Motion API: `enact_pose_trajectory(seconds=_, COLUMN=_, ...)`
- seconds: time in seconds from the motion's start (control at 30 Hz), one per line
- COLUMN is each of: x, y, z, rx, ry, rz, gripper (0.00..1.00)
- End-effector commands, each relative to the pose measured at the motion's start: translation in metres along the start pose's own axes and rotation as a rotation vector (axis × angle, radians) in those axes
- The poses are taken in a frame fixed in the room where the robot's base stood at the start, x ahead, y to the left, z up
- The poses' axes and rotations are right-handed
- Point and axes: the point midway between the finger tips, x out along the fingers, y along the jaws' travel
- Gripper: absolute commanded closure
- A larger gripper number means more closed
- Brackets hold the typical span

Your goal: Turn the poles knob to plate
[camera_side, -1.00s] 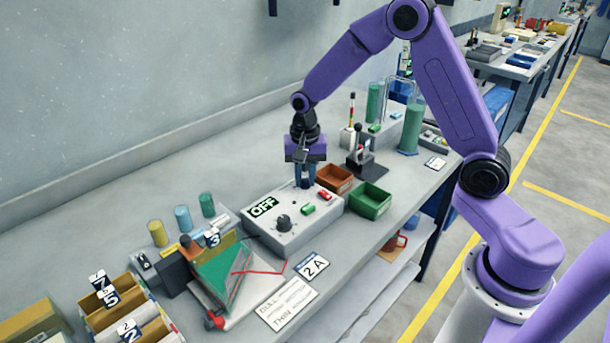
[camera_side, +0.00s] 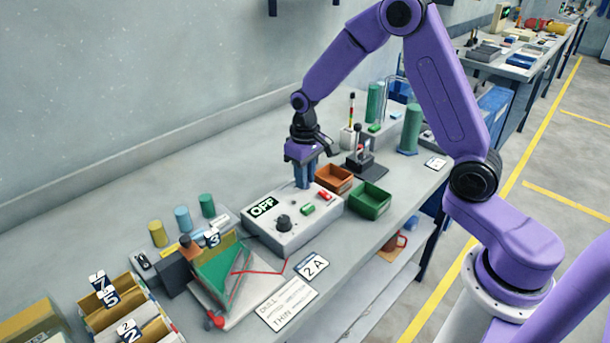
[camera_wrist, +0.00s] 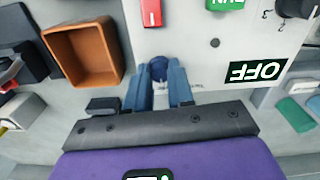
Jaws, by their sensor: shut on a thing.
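A grey control box (camera_side: 318,227) stands on the bench, with a black-and-green OFF display (camera_side: 262,206), a black dial (camera_side: 284,222), a green button (camera_side: 307,209) and a red switch (camera_side: 325,195). My gripper (camera_side: 304,184) points down at the box's back edge. In the wrist view its blue fingers are shut on a dark blue round knob (camera_wrist: 158,66), which I take as the poles knob. The fingers hide most of this knob and its lettering, so its pointed setting cannot be read. The side view hides the knob behind the fingers.
A brown bin (camera_side: 334,179) and a green bin (camera_side: 370,200) stand close to the right of the box. A lever stand (camera_side: 362,165) is behind them. A green board in a holder (camera_side: 222,270) lies to the left. The bench behind the box is clear.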

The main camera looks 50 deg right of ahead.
Motion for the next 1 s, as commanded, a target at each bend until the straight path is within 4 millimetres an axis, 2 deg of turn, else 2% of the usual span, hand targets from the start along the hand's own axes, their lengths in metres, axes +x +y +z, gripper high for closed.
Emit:
enact_pose_trajectory(seconds=0.5, x=-0.001, y=0.0002, z=-0.0013, rx=-0.465, ry=0.005, rz=0.001, gripper=1.0)
enact_pose_trajectory(seconds=0.7, x=-0.0011, y=0.0002, z=-0.0015, rx=-0.591, ry=0.006, rz=0.001, gripper=1.0)
enact_pose_trajectory(seconds=1.0, x=-0.0011, y=-0.0001, z=-0.0017, rx=-0.69, ry=0.007, rz=0.002, gripper=1.0)
